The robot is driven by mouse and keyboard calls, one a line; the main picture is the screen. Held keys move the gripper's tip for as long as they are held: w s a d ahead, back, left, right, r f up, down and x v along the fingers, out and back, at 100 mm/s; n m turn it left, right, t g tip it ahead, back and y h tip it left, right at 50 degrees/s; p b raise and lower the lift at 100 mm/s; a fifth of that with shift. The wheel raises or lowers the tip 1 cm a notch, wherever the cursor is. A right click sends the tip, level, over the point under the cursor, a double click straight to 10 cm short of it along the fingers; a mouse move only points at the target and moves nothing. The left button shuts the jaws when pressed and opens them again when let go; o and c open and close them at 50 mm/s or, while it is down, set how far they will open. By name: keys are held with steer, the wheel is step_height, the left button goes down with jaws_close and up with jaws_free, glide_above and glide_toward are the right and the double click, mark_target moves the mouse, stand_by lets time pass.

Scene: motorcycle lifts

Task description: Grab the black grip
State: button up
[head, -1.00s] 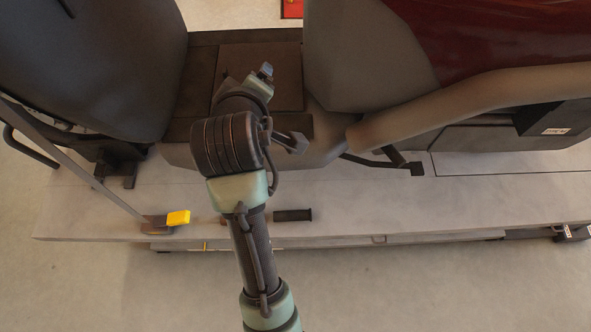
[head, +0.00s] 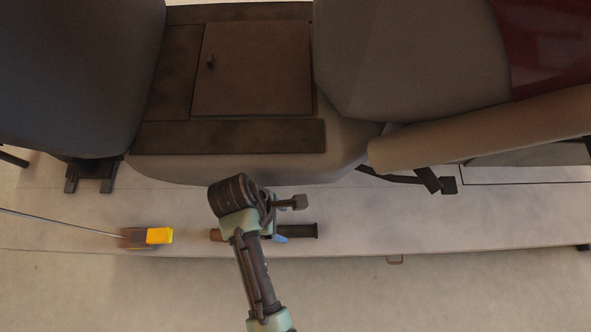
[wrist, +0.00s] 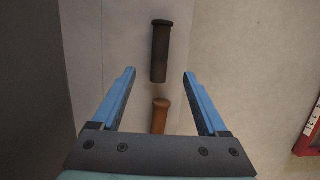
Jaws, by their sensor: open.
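The black grip (head: 301,231) is a dark cylinder lying on the pale lift platform (head: 440,225), to the right of my gripper in the head view. In the wrist view the black grip (wrist: 160,50) lies mostly beyond the fingertips, its near end between them in the picture. My gripper (wrist: 160,74) is open with two blue fingers and nothing held. In the head view my wrist hides most of the gripper; a bit of blue finger shows near the grip. A brown grip (wrist: 160,116) lies in line with the black one, between the fingers in the picture; its height gap is unclear.
A yellow-ended tool (head: 158,236) with a long thin rod is at the left of the platform. A large seated vehicle with a dark seat (head: 75,70) and grey body stands behind. A red-edged item (wrist: 308,135) is on the floor at the right.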

mark_target(294, 231)
steer(key=b+x, duration=0.4)
steer(key=x, duration=0.7)
steer(key=shift+a+b, duration=0.1)
steer(key=shift+b, duration=0.2)
steer(key=shift+r, duration=0.1)
steer(key=shift+c, duration=0.4)
jaws_close()
